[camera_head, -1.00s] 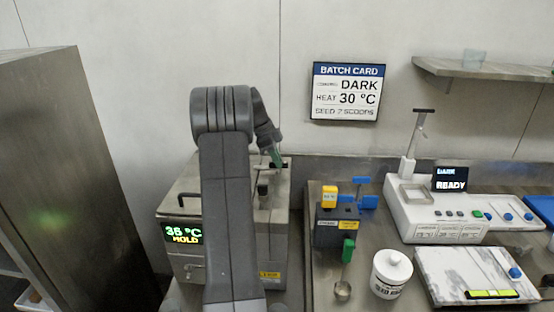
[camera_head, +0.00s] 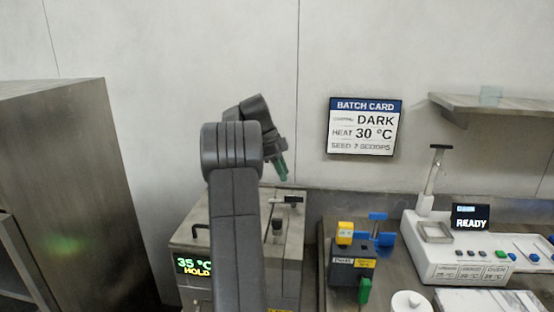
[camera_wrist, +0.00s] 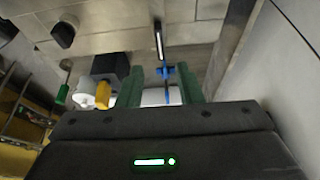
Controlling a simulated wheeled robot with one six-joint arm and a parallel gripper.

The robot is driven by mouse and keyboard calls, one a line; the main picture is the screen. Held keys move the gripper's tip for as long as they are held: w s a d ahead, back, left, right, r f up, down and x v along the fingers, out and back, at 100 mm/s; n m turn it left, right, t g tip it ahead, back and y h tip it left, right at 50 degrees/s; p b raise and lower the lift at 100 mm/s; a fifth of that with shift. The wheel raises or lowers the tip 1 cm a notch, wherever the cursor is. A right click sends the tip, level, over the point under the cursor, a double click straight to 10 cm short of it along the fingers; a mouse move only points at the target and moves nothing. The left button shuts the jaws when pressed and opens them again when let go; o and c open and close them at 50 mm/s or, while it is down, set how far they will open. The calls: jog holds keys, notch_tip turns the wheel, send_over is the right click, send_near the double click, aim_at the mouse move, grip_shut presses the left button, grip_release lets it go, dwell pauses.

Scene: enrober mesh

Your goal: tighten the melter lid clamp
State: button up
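The melter (camera_head: 262,225) is a steel box with a flat lid and a display (camera_head: 193,265) reading 35 °C HOLD. A clamp with a dark bar handle (camera_head: 291,199) stands at the lid's back right edge. Whether the clamp is tight cannot be told. My gripper (camera_head: 281,168) has green fingers and is above the clamp, apart from it. In the wrist view my gripper (camera_wrist: 161,88) has its two fingers spread with nothing held between them. A blue part (camera_wrist: 168,77) shows between them, farther off. My arm hides part of the melter's front and lid.
A black knob (camera_head: 277,226) and a bent handle (camera_head: 197,232) stand on the lid. To the right are a dark box (camera_head: 352,270) with a yellow block (camera_head: 345,232), a blue fixture (camera_head: 378,230) and a white machine (camera_head: 465,250). A shelf (camera_head: 490,104) is on the wall.

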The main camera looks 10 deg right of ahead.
aim_at(294, 196)
jog(key=v, duration=0.5)
jog(key=shift+r, duration=0.1)
jog(key=x, duration=1.4)
jog(key=shift+r, duration=0.1)
